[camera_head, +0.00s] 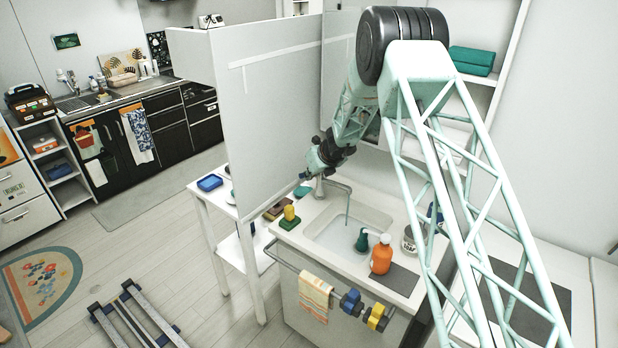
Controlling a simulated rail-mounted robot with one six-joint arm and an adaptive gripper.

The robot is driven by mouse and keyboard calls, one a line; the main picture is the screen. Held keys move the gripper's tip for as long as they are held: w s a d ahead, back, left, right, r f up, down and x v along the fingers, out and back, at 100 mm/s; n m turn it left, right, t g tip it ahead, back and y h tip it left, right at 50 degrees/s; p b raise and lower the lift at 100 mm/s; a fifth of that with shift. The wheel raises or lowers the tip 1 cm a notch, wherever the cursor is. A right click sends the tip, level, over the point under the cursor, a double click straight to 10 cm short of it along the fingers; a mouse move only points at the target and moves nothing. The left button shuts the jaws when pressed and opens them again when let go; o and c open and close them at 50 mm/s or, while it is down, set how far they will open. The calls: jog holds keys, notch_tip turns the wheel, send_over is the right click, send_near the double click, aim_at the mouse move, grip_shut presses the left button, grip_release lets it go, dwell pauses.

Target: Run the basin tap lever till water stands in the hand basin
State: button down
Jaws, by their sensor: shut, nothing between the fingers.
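The hand basin (316,233) is a pale sink set in a white counter. Its metal tap (338,184) stands at the back left rim, with the spout reaching right over the bowl. A thin greenish line, which looks like running water (347,208), drops from the spout into the bowl. I cannot tell whether water stands in the basin. My gripper (304,175) is shut and empty, pointing down left, just left of the tap top. The tap lever is not clear at this size, and I cannot tell whether my gripper touches it.
A green soap pump (361,241), an orange bottle (381,255) and a grey tin (409,241) stand right of the bowl. A yellow and green item (290,217) sits at the left rim. A grey partition (270,110) rises behind left. A towel (316,297) hangs in front.

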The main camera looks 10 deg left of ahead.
jog(key=s+f+b+v, duration=0.1)
jog(key=b+v, duration=0.1)
jog(key=v, duration=1)
jog(key=shift+s+d, duration=0.15)
jog(key=shift+d, duration=0.25)
dwell(0.5)
